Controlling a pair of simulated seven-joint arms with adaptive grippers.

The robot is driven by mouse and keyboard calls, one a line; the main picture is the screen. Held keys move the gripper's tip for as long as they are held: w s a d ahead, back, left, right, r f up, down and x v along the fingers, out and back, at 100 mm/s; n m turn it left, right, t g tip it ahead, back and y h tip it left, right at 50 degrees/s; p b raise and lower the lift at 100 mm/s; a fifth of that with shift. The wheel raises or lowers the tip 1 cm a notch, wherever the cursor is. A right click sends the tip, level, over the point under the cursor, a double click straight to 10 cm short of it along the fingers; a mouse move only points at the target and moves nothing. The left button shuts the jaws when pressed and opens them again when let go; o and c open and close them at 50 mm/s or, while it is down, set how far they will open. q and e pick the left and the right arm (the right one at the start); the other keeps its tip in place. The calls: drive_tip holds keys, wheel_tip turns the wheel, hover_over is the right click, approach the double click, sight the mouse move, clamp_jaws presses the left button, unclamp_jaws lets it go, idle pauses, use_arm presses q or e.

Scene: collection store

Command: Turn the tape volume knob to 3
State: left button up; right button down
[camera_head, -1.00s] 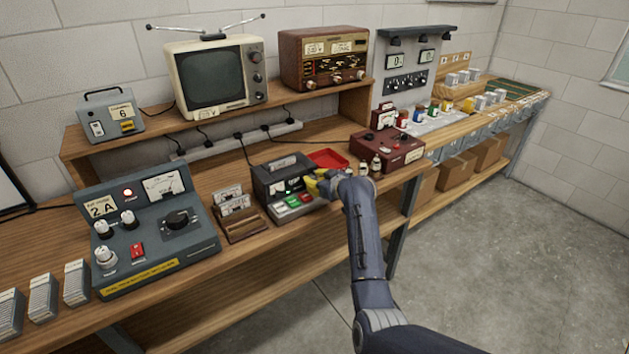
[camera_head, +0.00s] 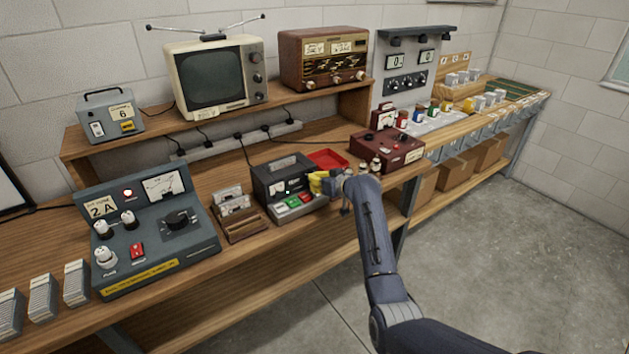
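My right gripper (camera_head: 318,184), with yellow fingertips, is at the right end of the player's front face. The volume knob cannot be made out; the fingers cover that part of the front. I cannot tell whether the fingers are closed around a knob or only touch the front. My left gripper is not in view.
A red tray (camera_head: 328,159) lies behind the gripper. A dark red device (camera_head: 400,152) with small bottles stands to the right. A cassette rack (camera_head: 236,212) and a grey-blue instrument panel (camera_head: 150,235) stand to the left. A television (camera_head: 215,75) and radio (camera_head: 323,58) are on the shelf above.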

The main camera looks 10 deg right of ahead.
drive_tip(key=shift+f+m+y, duration=0.15)
drive_tip(key=shift+m+y, duration=0.25)
drive_tip(key=shift+m, duration=0.1)
drive_tip(key=c, duration=1.5)
unclamp_jaws()
drive_tip(key=v, duration=1.2)
